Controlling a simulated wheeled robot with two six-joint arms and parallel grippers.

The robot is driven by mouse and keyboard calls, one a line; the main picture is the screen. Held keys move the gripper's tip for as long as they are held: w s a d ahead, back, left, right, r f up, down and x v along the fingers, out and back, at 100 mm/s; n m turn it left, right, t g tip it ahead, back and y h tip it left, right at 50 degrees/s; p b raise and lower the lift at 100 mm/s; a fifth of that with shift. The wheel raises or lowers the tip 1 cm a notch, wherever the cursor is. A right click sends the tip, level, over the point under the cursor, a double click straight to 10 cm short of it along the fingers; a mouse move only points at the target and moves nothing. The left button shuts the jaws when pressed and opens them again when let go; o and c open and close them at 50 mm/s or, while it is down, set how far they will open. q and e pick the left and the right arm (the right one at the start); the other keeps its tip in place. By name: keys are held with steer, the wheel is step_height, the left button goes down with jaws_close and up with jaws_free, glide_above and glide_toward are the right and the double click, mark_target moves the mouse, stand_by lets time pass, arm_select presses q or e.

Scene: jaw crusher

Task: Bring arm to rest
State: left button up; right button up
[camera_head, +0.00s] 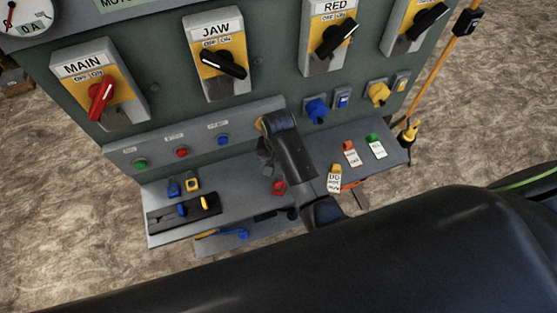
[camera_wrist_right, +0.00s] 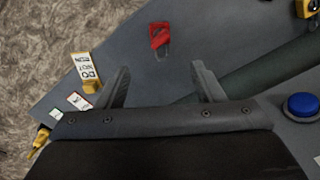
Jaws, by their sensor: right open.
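My right gripper (camera_head: 266,152) is over the grey shelf (camera_head: 235,222) at the foot of the control panel (camera_head: 270,85). In the right wrist view its two fingers (camera_wrist_right: 162,86) stand apart with nothing between them. A red padlock (camera_wrist_right: 160,38) lies on the shelf beyond the fingertips, apart from them; it also shows beside my arm in the head view (camera_head: 279,187). My right arm hides part of the shelf and panel. My left gripper is not in view.
The panel carries a red MAIN switch (camera_head: 101,97), a black JAW switch (camera_head: 223,65) and further rotary switches. Tagged locks, including a yellow one (camera_head: 334,180), lie on the right of the shelf. A black holder (camera_head: 184,211) sits at its left. Bare ground lies around.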

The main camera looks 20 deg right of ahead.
steer(key=shift+r, duration=0.7)
